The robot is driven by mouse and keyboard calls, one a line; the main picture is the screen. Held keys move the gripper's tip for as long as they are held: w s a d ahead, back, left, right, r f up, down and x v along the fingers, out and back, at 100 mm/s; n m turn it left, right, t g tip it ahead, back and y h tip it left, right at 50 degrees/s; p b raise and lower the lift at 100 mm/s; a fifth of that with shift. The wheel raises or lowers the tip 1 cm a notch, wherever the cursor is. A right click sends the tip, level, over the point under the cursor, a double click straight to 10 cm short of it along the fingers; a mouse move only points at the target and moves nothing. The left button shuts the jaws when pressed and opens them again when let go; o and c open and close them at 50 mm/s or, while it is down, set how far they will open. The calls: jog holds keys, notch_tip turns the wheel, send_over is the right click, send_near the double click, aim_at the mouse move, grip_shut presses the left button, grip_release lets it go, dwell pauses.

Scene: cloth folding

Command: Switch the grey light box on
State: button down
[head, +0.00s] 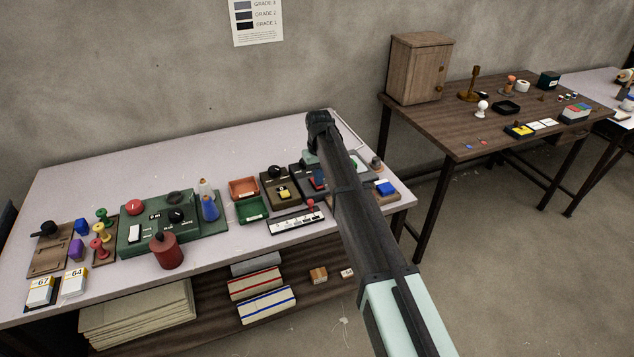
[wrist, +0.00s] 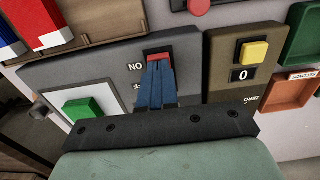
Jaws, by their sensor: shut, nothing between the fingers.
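The grey light box (head: 299,174) sits at the right end of the white table, partly hidden by my arm in the head view. In the wrist view, the box (wrist: 95,72) has a red switch (wrist: 159,54) with ON and OFF lettering that appears upside down. A white panel (wrist: 62,98) on the box has a green block (wrist: 82,108) on it. My gripper (wrist: 158,68) is shut and empty, its blue-looking fingertips right at the switch and covering part of it. I cannot tell whether they touch it.
An olive box with a yellow button (wrist: 254,53) stands close beside the light box. Green and red trays (head: 244,187) lie farther left. A white strip with a red knob (head: 296,219) lies in front. A wooden board with red and blue blocks (wrist: 90,20) borders the other side.

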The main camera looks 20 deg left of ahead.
jog(key=shift+f, duration=0.3)
jog(key=shift+r, duration=3.55)
jog(key=s+d+f+m+y, duration=0.15)
jog(key=d+f+m, duration=0.25)
jog(key=d, duration=0.4)
jog(key=s+d+f+m+y, duration=0.1)
jog(key=s+d+f+m, duration=0.3)
jog(key=d, duration=0.5)
jog(key=s+d+f+g+h, duration=0.1)
jog(key=s+d+f, duration=0.5)
jog(key=d+f, duration=0.3)
jog(key=s+d+f+m+g, duration=0.1)
jog(key=s+d+f, duration=0.55)
jog(key=f, duration=0.55)
jog(key=s+d+f+g+h, duration=0.1)
jog(key=s+d+f+g, duration=0.1)
jog(key=s+d+f, duration=0.7)
jog(key=s+d+f+g, duration=0.1)
jog(key=s+d+f, duration=0.2)
jog(key=s, duration=0.5)
jog(key=s+d+f+g, duration=0.1)
jog(key=s+d+f, duration=0.2)
jog(key=s, duration=0.5)
jog(key=s+d+f, duration=0.3)
jog(key=s+f, duration=0.1)
jog(key=s, duration=0.4)
jog(key=shift+g, duration=0.4)
